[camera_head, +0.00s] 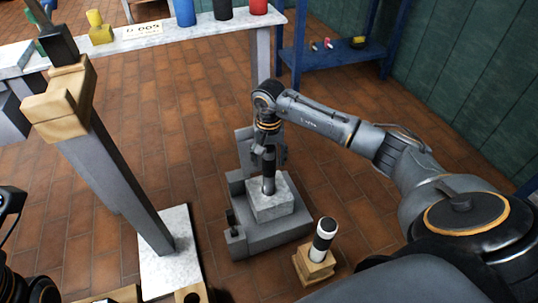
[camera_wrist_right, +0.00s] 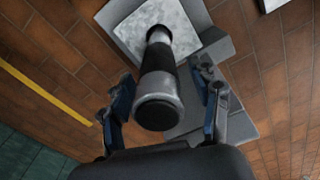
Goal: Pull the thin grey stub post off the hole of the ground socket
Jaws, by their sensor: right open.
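The thin grey stub post (camera_head: 268,183) stands upright in a pale stone-topped block, the ground socket (camera_head: 283,206), on the floor. In the right wrist view the post (camera_wrist_right: 158,75) has a dark middle and a lighter grey end facing the camera. Its foot meets the pale socket top (camera_wrist_right: 185,20); the hole is hidden under it. My right gripper (camera_head: 268,155) is above the socket at the post's upper part. In its wrist view the right gripper (camera_wrist_right: 165,100) is open, with one finger on each side of the post. A dark part of my left arm shows at the left edge.
The socket stands on a grey stepped base (camera_head: 262,236). A black-and-white post (camera_head: 323,238) stands on a wooden block (camera_head: 314,266) at its right. A tall grey mast with a wooden collar (camera_head: 62,100) stands left. A white bench (camera_head: 205,27) and blue shelf (camera_head: 345,55) are behind.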

